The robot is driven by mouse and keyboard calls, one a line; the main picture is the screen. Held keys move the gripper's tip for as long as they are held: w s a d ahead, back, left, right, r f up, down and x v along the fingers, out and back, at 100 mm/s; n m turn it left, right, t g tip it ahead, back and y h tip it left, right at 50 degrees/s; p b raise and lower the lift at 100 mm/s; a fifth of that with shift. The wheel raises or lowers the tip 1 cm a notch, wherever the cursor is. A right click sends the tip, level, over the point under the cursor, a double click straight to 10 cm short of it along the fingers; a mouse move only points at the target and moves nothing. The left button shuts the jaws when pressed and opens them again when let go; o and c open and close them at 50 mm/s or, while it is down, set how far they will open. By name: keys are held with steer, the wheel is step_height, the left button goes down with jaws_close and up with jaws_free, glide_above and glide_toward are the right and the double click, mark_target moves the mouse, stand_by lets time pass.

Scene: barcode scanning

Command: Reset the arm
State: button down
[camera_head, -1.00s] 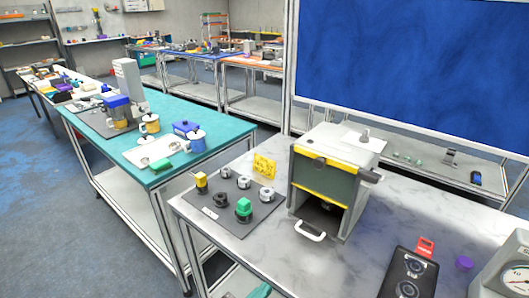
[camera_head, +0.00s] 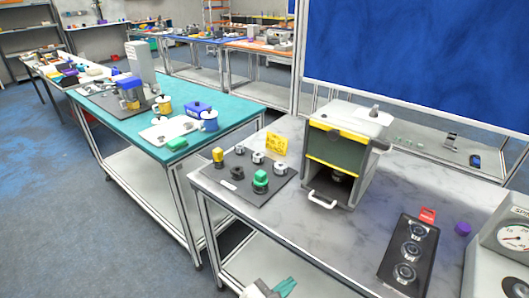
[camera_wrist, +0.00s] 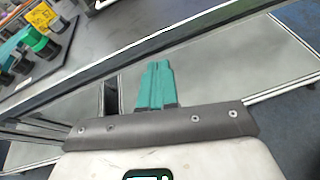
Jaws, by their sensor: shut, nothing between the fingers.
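My gripper (camera_head: 284,288) shows at the bottom edge of the head view, low in front of the marble-topped table (camera_head: 215,182). In the wrist view its two green fingers (camera_wrist: 156,84) lie together, shut and empty. They point toward the table's front edge and touch nothing that I can see. The white and dark wrist body shows behind the fingers. Most of my arm is out of view.
A dark mat (camera_head: 233,186) holds several small parts, one green-topped (camera_head: 260,180). A yellow-trimmed box (camera_head: 335,150) stands behind a white handle (camera_head: 322,200). A black panel (camera_head: 408,255) and gauge unit (camera_head: 500,250) are at right. A teal table (camera_head: 130,130) stands left.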

steer(key=s+d+f+m+g+y, duration=0.2)
steer(key=s+d+f+m+g, duration=0.2)
steer(key=s+d+m, duration=0.4)
steer(key=s+d+f+m+g+y, duration=0.1)
steer(key=s+d+f+m+g, duration=0.3)
steer(key=d, duration=0.6)
steer(key=s+d+m+y, duration=0.2)
steer(key=s+m+y, duration=0.1)
steer(key=s+m, duration=0.4)
steer(key=s+d+r+m+g+y, duration=0.1)
steer(key=s+d+m+y, duration=0.1)
steer(key=s+m, duration=0.5)
steer(key=shift+s+d+y, duration=0.3)
steer(key=shift+s+y, duration=0.1)
steer(key=shift+y, duration=0.2)
